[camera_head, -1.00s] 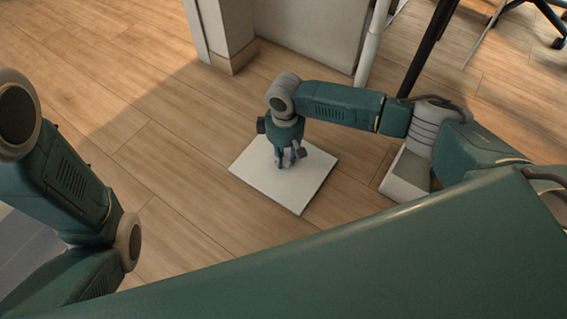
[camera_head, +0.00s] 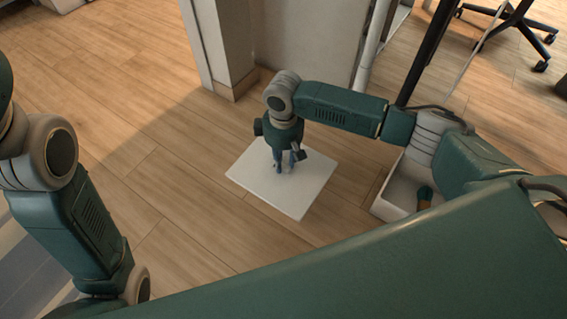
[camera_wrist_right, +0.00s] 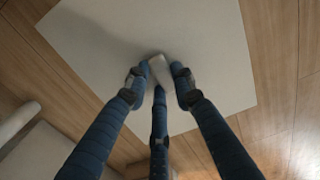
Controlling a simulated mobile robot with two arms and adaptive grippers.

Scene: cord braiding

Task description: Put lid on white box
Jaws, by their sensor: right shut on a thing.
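The lid (camera_head: 305,190) is a flat white square plate in the middle of the head view, with the floor around it. My right gripper (camera_head: 284,167) points down at it. In the right wrist view the lid (camera_wrist_right: 100,40) fills the upper part, and my right gripper's fingers (camera_wrist_right: 160,80) close around a small pale knob (camera_wrist_right: 158,68) on it. The open white box (camera_head: 392,197) is right of the lid, partly hidden by my right arm.
A pale pillar (camera_head: 233,85) and wall panel stand behind the lid. A dark pole (camera_head: 425,60) rises behind the box, and an office chair (camera_head: 510,20) is at the far right. Wooden floor is clear left of the lid.

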